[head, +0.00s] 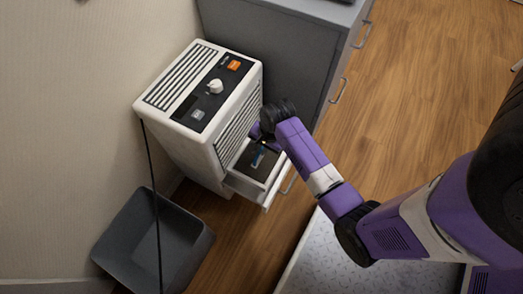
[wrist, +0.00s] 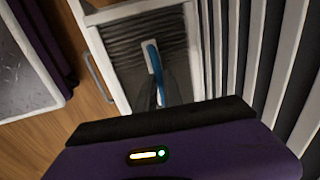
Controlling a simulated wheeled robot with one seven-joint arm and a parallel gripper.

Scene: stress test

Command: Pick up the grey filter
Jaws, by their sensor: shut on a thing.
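The grey filter (head: 265,161) lies in the pulled-out drawer of a white appliance, with a small blue tab on top. In the wrist view the filter (wrist: 124,45) shows its ribbed dark grey surface, and the blue and white tab stands near its middle. My gripper (head: 262,141) reaches down over the drawer and is shut on the filter at its tab. In the wrist view the fingers (wrist: 160,75) are partly hidden and hard to make out. The filter appears to be still inside the drawer.
The white appliance (head: 180,75) has a slatted side close to my gripper. Its drawer (head: 242,183) sticks out. A grey bin (head: 150,240) stands at lower left with a cord (head: 150,165) hanging over it. A grey cabinet (head: 285,55) is behind. Wooden floor (head: 430,70) is clear at right.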

